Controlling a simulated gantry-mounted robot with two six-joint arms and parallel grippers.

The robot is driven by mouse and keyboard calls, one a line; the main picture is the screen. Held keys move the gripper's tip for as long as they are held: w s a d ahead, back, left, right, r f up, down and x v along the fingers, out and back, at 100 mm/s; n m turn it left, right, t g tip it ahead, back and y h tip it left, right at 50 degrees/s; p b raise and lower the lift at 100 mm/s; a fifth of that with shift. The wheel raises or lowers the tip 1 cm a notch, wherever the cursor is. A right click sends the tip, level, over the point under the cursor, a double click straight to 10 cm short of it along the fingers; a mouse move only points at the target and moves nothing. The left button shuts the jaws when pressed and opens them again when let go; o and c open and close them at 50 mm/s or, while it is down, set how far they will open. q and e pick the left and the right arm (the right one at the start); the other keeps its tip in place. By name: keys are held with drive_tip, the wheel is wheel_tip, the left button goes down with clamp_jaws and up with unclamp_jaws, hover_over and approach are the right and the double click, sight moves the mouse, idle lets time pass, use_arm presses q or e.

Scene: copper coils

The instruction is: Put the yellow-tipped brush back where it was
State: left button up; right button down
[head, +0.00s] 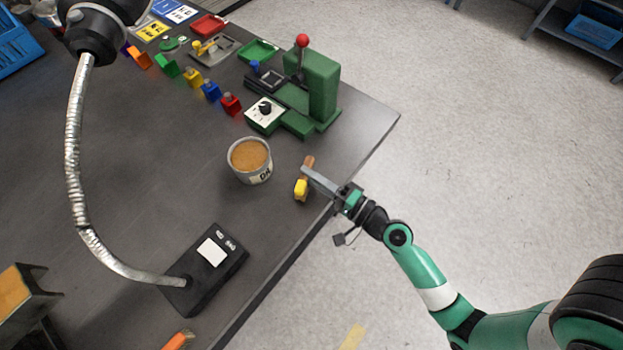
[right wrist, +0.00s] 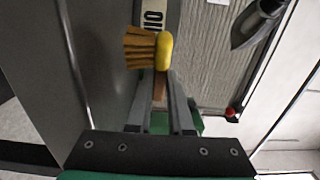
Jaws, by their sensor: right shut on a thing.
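The yellow-tipped brush (head: 301,189) is at the fingertips of my right gripper (head: 308,172), near the table's right edge. Its short brown wooden handle (head: 309,161) shows past the fingers. In the right wrist view the gripper (right wrist: 161,102) is shut on the handle. The yellow brush head (right wrist: 165,50) stands beyond the fingertips, with tan bristles pointing left. I cannot tell whether the brush touches the table. My left gripper is not in view.
A labelled cup (head: 250,160) with brown contents stands just left of the brush. A green press (head: 318,88) with a red knob stands behind. A black lamp base (head: 207,267) with a flexible neck stands front left. An orange-tipped item (head: 180,340) lies at the front. Several coloured blocks line the back.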

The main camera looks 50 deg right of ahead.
drive_tip(key=shift+f, duration=0.7)
drive_tip(key=shift+r, duration=0.2)
drive_tip(key=shift+f, duration=0.25)
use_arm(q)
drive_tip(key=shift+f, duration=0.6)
use_arm(e)
drive_tip(key=c, duration=0.8)
unclamp_jaws()
drive_tip(key=shift+r, duration=0.1)
